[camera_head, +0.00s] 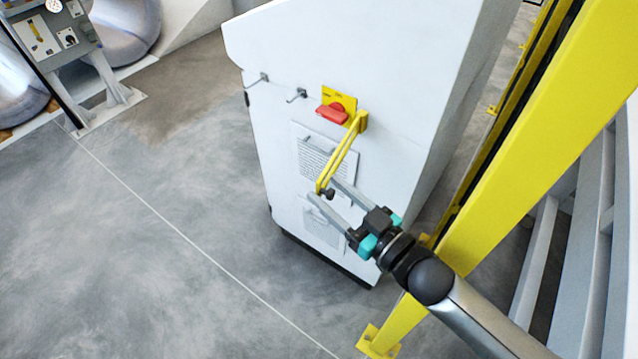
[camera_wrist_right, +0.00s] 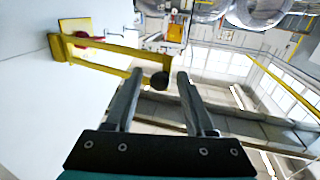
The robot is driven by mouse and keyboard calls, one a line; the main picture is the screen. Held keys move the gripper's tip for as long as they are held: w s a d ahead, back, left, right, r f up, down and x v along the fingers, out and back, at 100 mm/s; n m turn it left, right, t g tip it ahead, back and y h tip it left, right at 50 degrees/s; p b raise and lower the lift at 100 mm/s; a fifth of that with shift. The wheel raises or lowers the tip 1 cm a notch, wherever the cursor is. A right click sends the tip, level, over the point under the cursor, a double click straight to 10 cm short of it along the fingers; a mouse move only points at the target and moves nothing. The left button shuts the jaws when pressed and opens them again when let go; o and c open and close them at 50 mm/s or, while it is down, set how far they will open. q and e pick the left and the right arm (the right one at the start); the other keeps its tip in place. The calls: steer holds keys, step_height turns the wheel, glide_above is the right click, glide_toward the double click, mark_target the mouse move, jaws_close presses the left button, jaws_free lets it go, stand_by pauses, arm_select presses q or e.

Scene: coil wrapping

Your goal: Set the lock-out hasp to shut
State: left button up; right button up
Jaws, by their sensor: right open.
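The lock-out hasp is a yellow bar frame (camera_head: 343,152) hinged at a bracket on the white cabinet (camera_head: 300,60). It stands out from the cabinet face, away from the red switch handle (camera_head: 333,113) on its yellow plate (camera_head: 338,97). A dark round knob (camera_head: 328,194) sits at its free end. My right gripper (camera_head: 323,188) is open, with its fingers on either side of the knob. In the right wrist view the knob (camera_wrist_right: 159,80) shows between the two fingertips (camera_wrist_right: 159,76), with gaps to both. The hasp (camera_wrist_right: 100,50) runs from there back to the cabinet. My left gripper is out of view.
Two hooks (camera_head: 297,95) and printed sheets (camera_head: 318,153) are on the cabinet face. A yellow post (camera_head: 520,130) stands close to my right arm. A control panel (camera_head: 50,35) stands at the far left. The floor left of the cabinet is clear.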

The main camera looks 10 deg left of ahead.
mark_target(320, 179)
steer(key=shift+x, duration=1.7)
steer(key=shift+c, duration=0.3)
steer(key=c, duration=0.8)
steer(key=shift+w+d, duration=0.1)
